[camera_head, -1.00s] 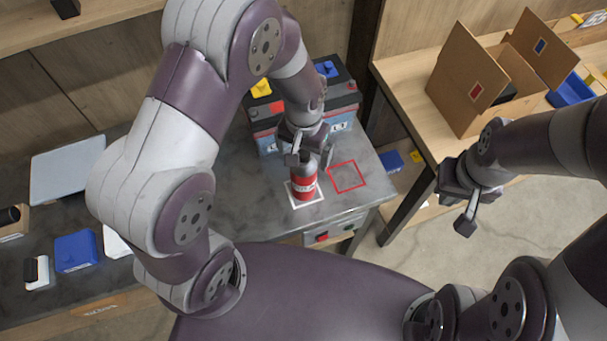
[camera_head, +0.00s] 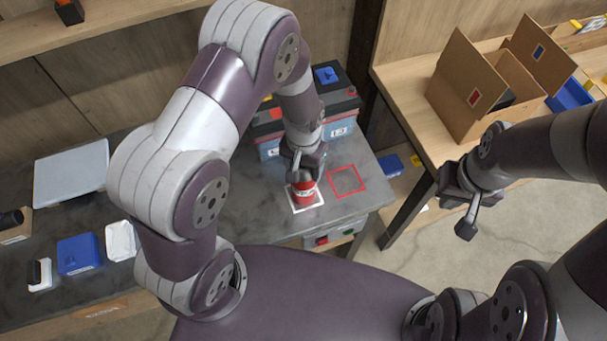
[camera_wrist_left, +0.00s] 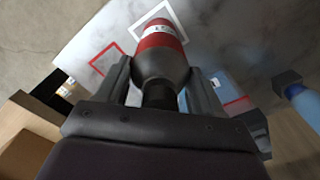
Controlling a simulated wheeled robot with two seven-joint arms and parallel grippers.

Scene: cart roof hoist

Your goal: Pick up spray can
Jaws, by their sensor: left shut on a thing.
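The spray can (camera_head: 304,193) is red with a white label and a dark shoulder and top. It stands upright at the white square outline on the grey worktop. My left gripper (camera_head: 304,172) is over it from above, shut on its upper part, and hides the top in the head view. In the left wrist view the spray can (camera_wrist_left: 160,58) sits between the two fingers of my left gripper (camera_wrist_left: 163,88). My right gripper (camera_head: 460,200) hangs empty at the right, away from the can; its finger opening is unclear.
A red square outline (camera_head: 347,181) lies just right of the can. A red-topped battery (camera_head: 345,112) stands behind my left gripper. Blue and white containers (camera_head: 79,254) are at the left of the worktop. An open cardboard box (camera_head: 470,95) stands on the wooden table at right.

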